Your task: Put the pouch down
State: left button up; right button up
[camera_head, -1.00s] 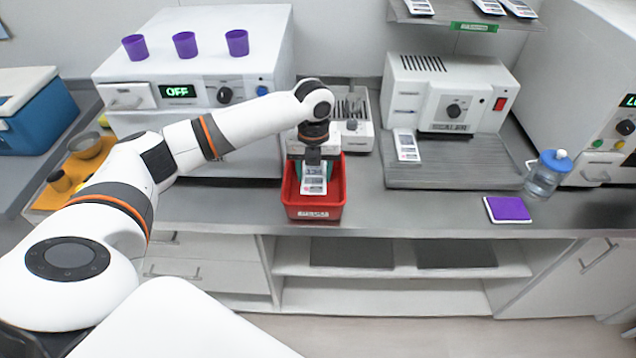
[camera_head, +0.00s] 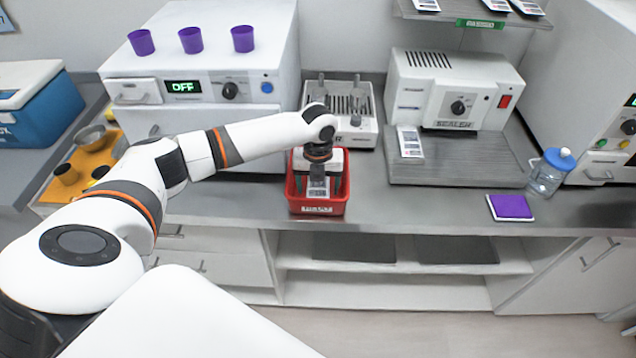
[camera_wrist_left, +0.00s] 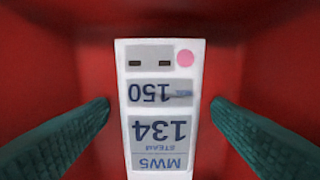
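The pouch (camera_wrist_left: 160,110) is white with grey label fields, a pink dot and the numbers 150 and 134. In the left wrist view it lies inside the red bin, between my spread green fingers, with a narrow gap on each side. In the head view part of the pouch (camera_head: 318,193) shows in the red bin (camera_head: 317,209) on the counter. My left gripper (camera_head: 318,184) reaches down into this bin and is open; its fingertips (camera_wrist_left: 160,103) also show in the left wrist view. The gripper hides part of the pouch. My right gripper is out of view.
Behind the bin stands a white rack unit (camera_head: 345,125). To the right are a sealer (camera_head: 455,90) with another pouch (camera_head: 410,142) on it, a purple pad (camera_head: 510,207) and a blue-lidded bottle (camera_head: 548,173). The counter right of the bin is clear.

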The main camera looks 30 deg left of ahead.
aim_at(318, 187)
pick_arm(q)
jog(key=shift+r, duration=0.1)
notch_tip(318, 187, up, 12)
jog(key=b, duration=0.2)
dwell(0.4)
dwell(0.4)
